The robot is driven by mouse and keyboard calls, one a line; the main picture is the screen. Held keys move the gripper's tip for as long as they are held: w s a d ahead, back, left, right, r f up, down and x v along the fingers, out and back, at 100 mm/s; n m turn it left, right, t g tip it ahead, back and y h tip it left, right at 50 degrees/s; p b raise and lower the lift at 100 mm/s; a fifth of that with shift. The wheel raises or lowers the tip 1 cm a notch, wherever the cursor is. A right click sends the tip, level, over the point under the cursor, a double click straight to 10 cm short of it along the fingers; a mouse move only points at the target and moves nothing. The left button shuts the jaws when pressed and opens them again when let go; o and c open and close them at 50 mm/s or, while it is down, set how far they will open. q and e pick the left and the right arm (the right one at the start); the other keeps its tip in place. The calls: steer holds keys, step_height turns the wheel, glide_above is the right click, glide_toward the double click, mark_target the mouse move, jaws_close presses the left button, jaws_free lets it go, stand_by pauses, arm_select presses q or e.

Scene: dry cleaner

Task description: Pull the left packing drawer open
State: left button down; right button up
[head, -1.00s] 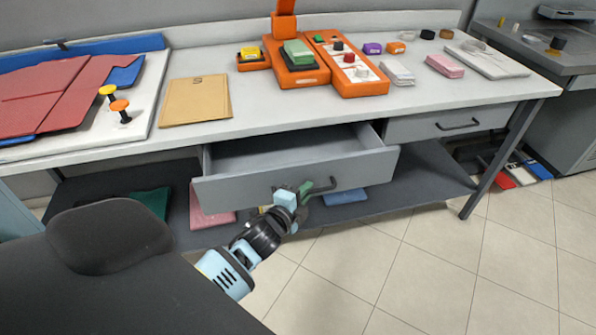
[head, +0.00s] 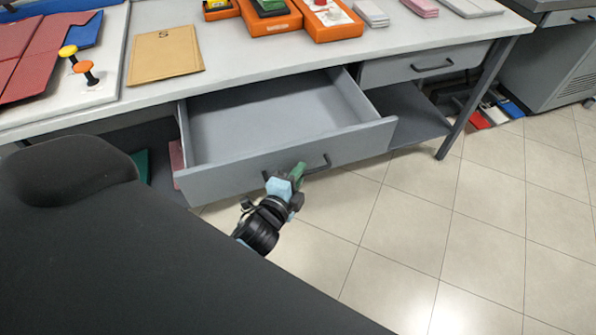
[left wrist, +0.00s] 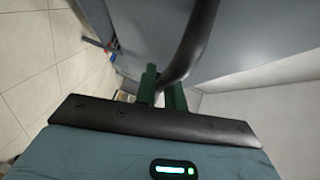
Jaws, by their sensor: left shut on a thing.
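The left packing drawer (head: 290,163) is a grey drawer under the white table, pulled well out, and its inside looks empty. Its dark bar handle (head: 318,164) is on the front panel. My left gripper (head: 299,176) is at the handle, with green fingers shut on it. In the left wrist view the dark handle (left wrist: 190,45) runs between the green fingers (left wrist: 160,90). The fingers hide part of the handle in the head view. The right packing drawer (head: 425,66) is shut. My right gripper is not in view.
The white tabletop (head: 290,55) holds a brown envelope (head: 164,54), red folders (head: 35,50), two stampers and orange trays (head: 270,21). A table leg (head: 477,95) stands at the right. The tiled floor (head: 400,240) in front is clear.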

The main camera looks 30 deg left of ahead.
arm_select(q)
steer(key=c, duration=1.8)
jaws_free()
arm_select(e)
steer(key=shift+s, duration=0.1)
arm_select(q)
steer(key=shift+o, duration=0.2)
steer(key=shift+s, duration=0.1)
steer(key=s+r, duration=0.1)
steer(key=s, duration=0.6)
steer(key=shift+s+d, duration=0.25)
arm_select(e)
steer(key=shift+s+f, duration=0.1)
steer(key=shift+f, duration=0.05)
